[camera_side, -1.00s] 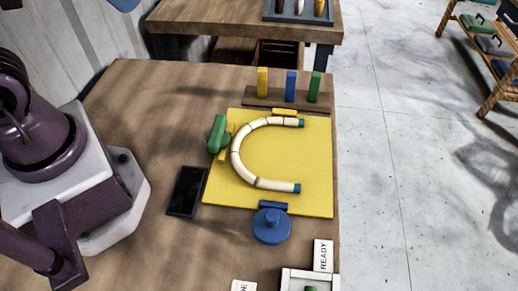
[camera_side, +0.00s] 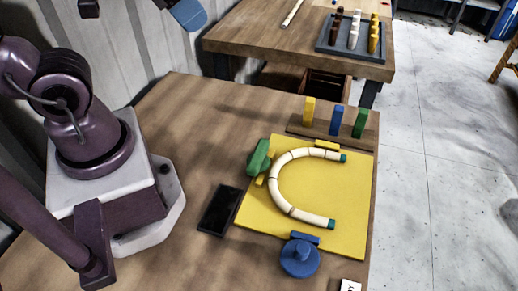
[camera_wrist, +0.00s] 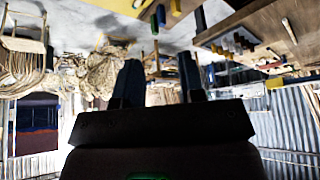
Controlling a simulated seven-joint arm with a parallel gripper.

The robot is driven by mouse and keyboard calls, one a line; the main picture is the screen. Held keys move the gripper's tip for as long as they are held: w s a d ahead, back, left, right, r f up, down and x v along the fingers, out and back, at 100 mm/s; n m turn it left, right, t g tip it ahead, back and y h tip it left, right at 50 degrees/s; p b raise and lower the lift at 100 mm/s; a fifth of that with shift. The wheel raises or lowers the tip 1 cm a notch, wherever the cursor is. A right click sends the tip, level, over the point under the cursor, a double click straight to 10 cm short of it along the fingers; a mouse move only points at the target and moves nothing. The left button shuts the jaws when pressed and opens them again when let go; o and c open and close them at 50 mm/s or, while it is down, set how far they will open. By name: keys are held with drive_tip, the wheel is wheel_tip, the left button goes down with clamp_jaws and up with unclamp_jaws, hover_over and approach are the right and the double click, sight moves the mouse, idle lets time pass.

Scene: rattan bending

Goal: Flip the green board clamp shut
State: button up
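The green board clamp (camera_side: 259,157) stands at the left edge of the yellow board (camera_side: 345,190) in the side view, tilted up and away from the board. A cream curved rattan piece (camera_side: 277,191) with green ends lies in a C shape on the board. A yellow bar (camera_side: 326,145) sits at the board's far edge and a blue bar (camera_side: 305,237) at its near edge. My gripper (camera_wrist: 160,75) shows in the wrist view with its two dark fingers apart and nothing between them. I cannot make out its fingers in the side view, and it touches no clamp there.
A blue knobbed disc (camera_side: 300,260) is beside the board's near edge. A black flat rectangle (camera_side: 220,210) lies left of the board. Yellow, blue and green upright blocks stand on a wooden rail (camera_side: 352,133) behind it. A second table (camera_side: 262,40) with a tray stands farther back.

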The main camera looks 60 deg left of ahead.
drive_tip(key=shift+a, duration=0.15)
drive_tip(key=c, duration=0.3)
drive_tip(key=a+f+n+g, duration=0.1)
drive_tip(key=f, duration=0.1)
drive_tip(key=a+f+n+g, duration=0.1)
drive_tip(key=a+f, duration=0.1)
drive_tip(key=f, duration=0.1)
drive_tip(key=a+f+n+g, duration=0.2)
drive_tip(key=shift+w+a+f+h, duration=0.2)
drive_tip(key=shift+w+f+h, duration=0.1)
drive_tip(key=shift+f, duration=0.1)
clamp_jaws()
drive_tip(key=s+a+f+n+t+h, duration=0.1)
drive_tip(key=f+n+t+h, duration=0.1)
drive_tip(key=f+n, duration=0.5)
drive_tip(key=s+a+f+n+t+h, duration=0.1)
drive_tip(key=f+n+t+h, duration=0.1)
drive_tip(key=f+n+h, duration=0.3)
drive_tip(key=s+a+f+n+t+h, duration=0.1)
drive_tip(key=f+n+h, duration=0.3)
drive_tip(key=f+n, duration=0.5)
drive_tip(key=shift+s+n+t, duration=0.3)
drive_tip(key=shift+s+t, duration=0.15)
drive_tip(key=shift+t, duration=0.15)
drive_tip(key=shift+w+a+f+n+t+y, duration=0.15)
drive_tip(key=shift+w+a+n+t+y, duration=0.35)
drive_tip(key=shift+w+a+n+t, duration=0.35)
drive_tip(key=shift+w+a+t, duration=0.2)
drive_tip(key=shift+w+t, duration=0.15)
drive_tip(key=shift+t, duration=0.1)
